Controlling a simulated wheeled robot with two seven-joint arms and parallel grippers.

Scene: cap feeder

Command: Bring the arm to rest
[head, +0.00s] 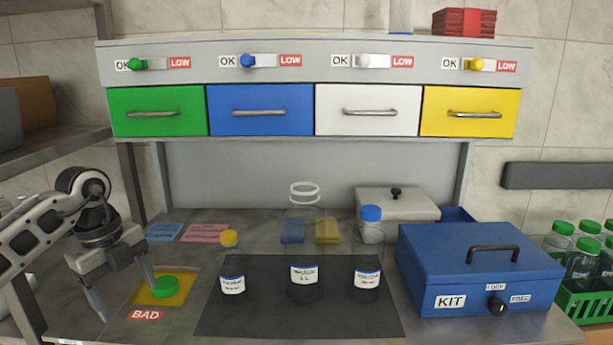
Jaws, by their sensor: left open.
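My left gripper (122,300) is at the lower left, fingers pointing down and apart, with nothing seen between them. Its right finger is close to a green cap (165,287); I cannot tell whether they touch. The green cap lies on a yellow square (178,272) beside a red BAD label (146,315). My right gripper is not in view.
A dark mat (230,318) holds labelled bottles, including a tall clear one (304,282). A blue KIT box (480,265) stands at right, near a green crate (587,304) of green-capped bottles. Coloured drawers (260,120) hang above. A shelf (52,144) is beside my left arm.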

